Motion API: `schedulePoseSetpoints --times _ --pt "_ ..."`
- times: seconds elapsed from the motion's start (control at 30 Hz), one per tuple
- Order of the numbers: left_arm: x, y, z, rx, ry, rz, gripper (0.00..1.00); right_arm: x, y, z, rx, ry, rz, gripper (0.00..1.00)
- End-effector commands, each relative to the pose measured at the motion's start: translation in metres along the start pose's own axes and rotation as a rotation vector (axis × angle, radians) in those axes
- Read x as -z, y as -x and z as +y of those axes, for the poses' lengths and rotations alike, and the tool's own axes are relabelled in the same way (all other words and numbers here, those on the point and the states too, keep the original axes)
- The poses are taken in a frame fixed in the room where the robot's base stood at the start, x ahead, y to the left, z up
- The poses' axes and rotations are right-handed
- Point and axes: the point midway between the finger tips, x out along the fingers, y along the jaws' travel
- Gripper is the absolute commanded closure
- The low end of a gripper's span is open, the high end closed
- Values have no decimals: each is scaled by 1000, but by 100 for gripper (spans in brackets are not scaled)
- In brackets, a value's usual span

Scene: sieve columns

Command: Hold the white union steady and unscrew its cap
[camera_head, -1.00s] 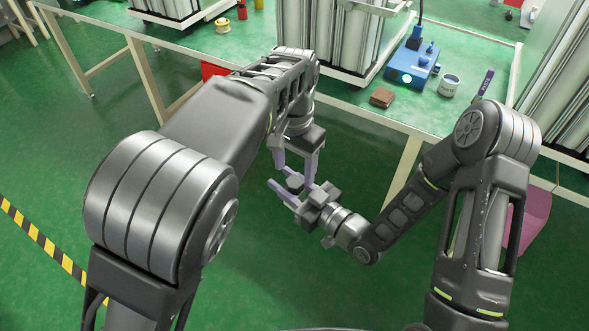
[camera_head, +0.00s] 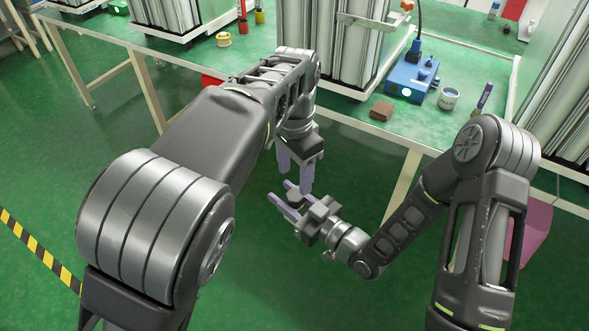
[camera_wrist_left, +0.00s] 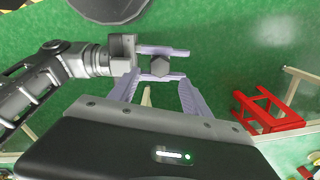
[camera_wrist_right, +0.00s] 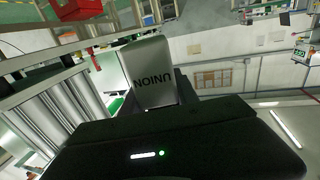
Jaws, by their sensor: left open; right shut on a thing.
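The union (camera_wrist_right: 150,75) shows in the right wrist view as a pale grey-white body with upside-down "UNION" lettering, between my right gripper's fingers. A dark hexagonal cap (camera_wrist_left: 159,66) shows end-on in the left wrist view, between the right gripper's two purple fingers. It also shows in the head view (camera_head: 296,198). My right gripper (camera_head: 279,190) is shut on the union. My left gripper (camera_head: 295,178) is open and points down just above the cap. Its fingers lie either side of the cap in the left wrist view, apart from it. The union's body is mostly hidden in the head view.
Both grippers are over open green floor in front of the table (camera_head: 350,115). On the table are a blue device (camera_head: 410,78), a brown block (camera_head: 381,110), a cup (camera_head: 449,98) and a purple marker-like item (camera_head: 484,97). A red frame (camera_wrist_left: 268,108) stands below.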

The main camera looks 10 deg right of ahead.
Motion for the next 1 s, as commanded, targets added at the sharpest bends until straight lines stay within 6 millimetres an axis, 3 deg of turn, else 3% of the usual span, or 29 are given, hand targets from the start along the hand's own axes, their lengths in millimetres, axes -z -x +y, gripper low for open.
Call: schedulePoseSetpoints --times 0.5,0.87,1.0 --pt "-1 -67 0 0 0 -3 44 0 0 0 0 0 1 100" --pt "0 -72 0 0 1 -1 44 0 0 0 0 0 1 100" --pt "0 -72 0 0 1 0 55 0 0 0 0 0 1 100"
